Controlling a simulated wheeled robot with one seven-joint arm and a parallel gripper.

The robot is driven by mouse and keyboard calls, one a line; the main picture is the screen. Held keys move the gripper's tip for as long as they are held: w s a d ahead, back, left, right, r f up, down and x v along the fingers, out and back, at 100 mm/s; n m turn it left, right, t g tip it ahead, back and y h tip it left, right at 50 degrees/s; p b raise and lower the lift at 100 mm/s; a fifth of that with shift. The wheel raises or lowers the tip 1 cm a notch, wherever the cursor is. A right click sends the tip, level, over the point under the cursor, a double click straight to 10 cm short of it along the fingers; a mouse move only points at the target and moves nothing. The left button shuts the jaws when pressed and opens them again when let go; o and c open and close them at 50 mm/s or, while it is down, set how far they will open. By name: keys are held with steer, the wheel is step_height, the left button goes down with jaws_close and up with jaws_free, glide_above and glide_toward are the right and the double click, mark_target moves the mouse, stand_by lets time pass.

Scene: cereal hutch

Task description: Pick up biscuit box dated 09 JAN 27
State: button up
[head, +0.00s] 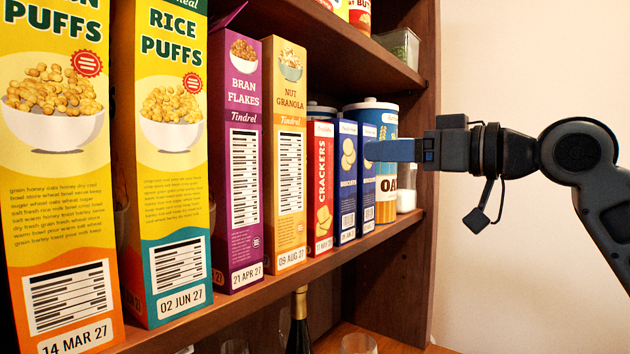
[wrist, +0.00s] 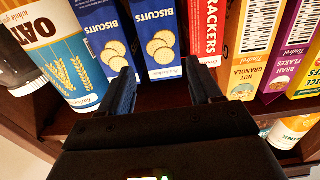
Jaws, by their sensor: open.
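Two blue biscuit boxes stand side by side on the shelf, the left one (head: 346,190) beside the red crackers box and the right one (head: 368,205) partly behind my gripper (head: 368,151). Their date labels are too small to read surely. In the wrist view, the biscuit box beside the crackers (wrist: 159,38) lies ahead between my two open fingers (wrist: 166,88); the other biscuit box (wrist: 102,32) is left of it, behind the left finger's line. My gripper is empty, and I see no clear contact with a box.
The red crackers box (head: 320,190) and oats canister (head: 387,195) flank the biscuit boxes closely. Nut granola (head: 286,150), bran flakes (head: 238,180) and rice puffs boxes (head: 170,200) stand to the left. A shelf (head: 370,60) is above; a bottle (head: 299,325) stands below. Free room is to the right.

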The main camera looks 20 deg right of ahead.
mark_target(350, 150)
steer(key=p+x, duration=0.1)
steer(key=x, duration=0.6)
steer(key=shift+s+f+p, duration=0.1)
steer(key=shift+p, duration=0.2)
steer(key=c, duration=0.9)
steer(key=shift+c, duration=0.6)
steer(key=shift+s, duration=0.1)
